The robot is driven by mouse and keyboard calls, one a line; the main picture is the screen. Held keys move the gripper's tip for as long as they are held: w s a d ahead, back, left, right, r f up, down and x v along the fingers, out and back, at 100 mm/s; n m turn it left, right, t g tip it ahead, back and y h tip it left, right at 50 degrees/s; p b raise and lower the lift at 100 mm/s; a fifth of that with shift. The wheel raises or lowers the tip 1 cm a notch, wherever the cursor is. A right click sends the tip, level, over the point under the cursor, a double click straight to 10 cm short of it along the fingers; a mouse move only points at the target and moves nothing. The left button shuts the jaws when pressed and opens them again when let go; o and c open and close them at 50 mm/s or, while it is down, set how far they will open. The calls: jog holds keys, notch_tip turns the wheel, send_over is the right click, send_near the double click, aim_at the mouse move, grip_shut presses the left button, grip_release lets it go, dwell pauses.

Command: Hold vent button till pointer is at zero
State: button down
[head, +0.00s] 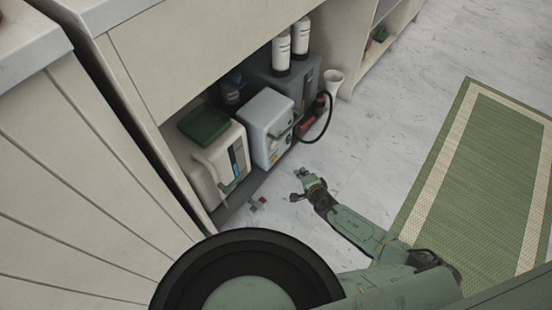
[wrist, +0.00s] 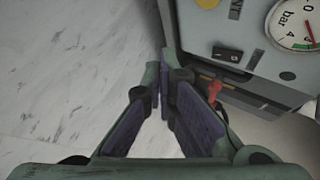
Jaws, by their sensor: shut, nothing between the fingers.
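My gripper (wrist: 159,80) is shut and empty, its fingertips together over pale floor just left of a light grey appliance. In the head view, my gripper (head: 298,184) is low, in front of the same grey box (head: 268,118) under the counter. In the wrist view, a round white gauge (wrist: 290,22) marked "bar" is cut off at the upper right. A red mark shows near its right edge; I cannot read the pointer for sure. I cannot tell which is the vent button.
A red lever (wrist: 214,91) sticks out low on the appliance, right of the fingers. In the head view, a cream canister with a green lid (head: 204,124) stands left of the box. White bottles (head: 282,52) stand behind. A green mat (head: 470,170) lies right; floor between is clear.

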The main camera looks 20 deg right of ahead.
jog(key=w+a+p, duration=0.2)
jog(key=w+a, duration=0.2)
jog(key=w, duration=0.1)
jog(key=shift+w, duration=0.15)
jog(key=shift+w+a, duration=0.1)
dwell(1.3)
jog(key=shift+w+a+p, duration=0.2)
jog(key=shift+w+p, duration=0.05)
jog(key=shift+p, duration=0.05)
jog(key=shift+w+a, duration=0.4)
dwell(2.1)
jog(key=shift+s+d, duration=0.65)
jog(key=shift+s, duration=0.1)
jog(key=shift+d, duration=0.1)
jog(key=shift+s+d+b, duration=0.3)
jog(key=shift+s+d, duration=0.45)
jog(key=shift+s, duration=0.25)
jog(key=shift+s+d+b, duration=0.25)
jog(key=shift+s+d, duration=0.45)
jog(key=shift+s, duration=0.25)
